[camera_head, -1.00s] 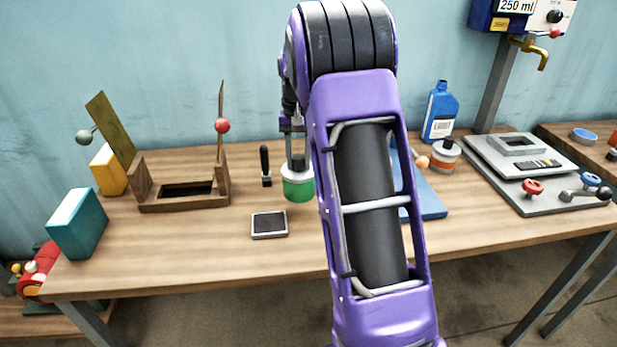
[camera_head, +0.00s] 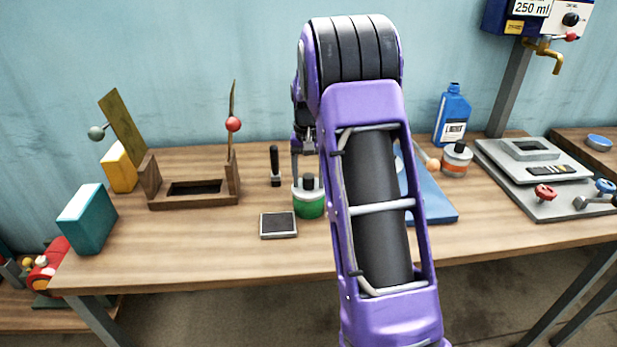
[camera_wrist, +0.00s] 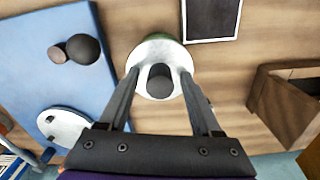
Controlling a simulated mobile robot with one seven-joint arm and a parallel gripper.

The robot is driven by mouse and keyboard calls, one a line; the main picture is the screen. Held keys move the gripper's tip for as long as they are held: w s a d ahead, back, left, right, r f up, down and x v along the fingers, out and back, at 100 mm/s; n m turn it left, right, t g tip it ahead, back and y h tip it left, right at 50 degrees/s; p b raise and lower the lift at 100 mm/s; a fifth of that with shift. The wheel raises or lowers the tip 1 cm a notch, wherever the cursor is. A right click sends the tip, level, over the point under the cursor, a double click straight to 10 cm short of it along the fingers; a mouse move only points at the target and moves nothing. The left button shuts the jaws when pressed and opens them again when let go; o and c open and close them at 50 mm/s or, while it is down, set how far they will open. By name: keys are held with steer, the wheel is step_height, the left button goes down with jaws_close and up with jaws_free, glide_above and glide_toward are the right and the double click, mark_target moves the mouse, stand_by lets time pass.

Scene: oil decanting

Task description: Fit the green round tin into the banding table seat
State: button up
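The green round tin (camera_head: 309,205), with a white lid and a dark knob, appears to stand on the wooden table, just right of a small dark pad. My gripper (camera_head: 304,166) is directly above it. In the wrist view my gripper (camera_wrist: 161,72) has its two fingers on either side of the knob of the tin (camera_wrist: 158,52), with white lid showing between finger and knob on both sides, so it looks open. The tin's green side is mostly hidden there. I cannot tell which thing is the banding table seat.
A wooden frame (camera_head: 195,203) with a dark recess and upright posts stands at left, near a teal box (camera_head: 88,220). The dark pad (camera_head: 278,226) lies left of the tin. A blue board (camera_head: 435,205) lies right, partly behind my arm. A grey plate (camera_head: 540,203) is farther right.

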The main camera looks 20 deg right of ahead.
step_height(320, 180, up, 12)
steer(key=p, duration=0.1)
steer(key=shift+f, duration=0.15)
steer(key=shift+o, duration=0.4)
steer(key=shift+a+r, duration=0.1)
steer(key=shift+r, duration=0.25)
step_height(320, 180, up, 4)
steer(key=t+b, duration=0.1)
steer(key=b, duration=0.1)
glide_above(305, 196)
steer(key=shift+h, duration=0.3)
steer(key=f, duration=0.3)
steer(key=w+f+b, duration=0.1)
steer(key=f, duration=0.7)
steer(key=shift+w+d+f, duration=0.1)
steer(key=shift+w+d, duration=0.1)
steer(key=shift+d, duration=0.15)
steer(key=shift+w+d+f+b, duration=0.1)
steer(key=shift+d+f+b, duration=0.1)
steer(key=shift+f, duration=0.7)
steer(key=shift+w+d+f+b, duration=0.1)
steer(key=shift+d+f+b, duration=0.05)
steer(key=shift+f, duration=0.75)
steer(key=shift+w+d+f+b, duration=0.1)
steer(key=shift+d+f+b, duration=0.1)
steer(key=shift+f, duration=0.7)
steer(key=shift+r, duration=0.1)
jaws_close()
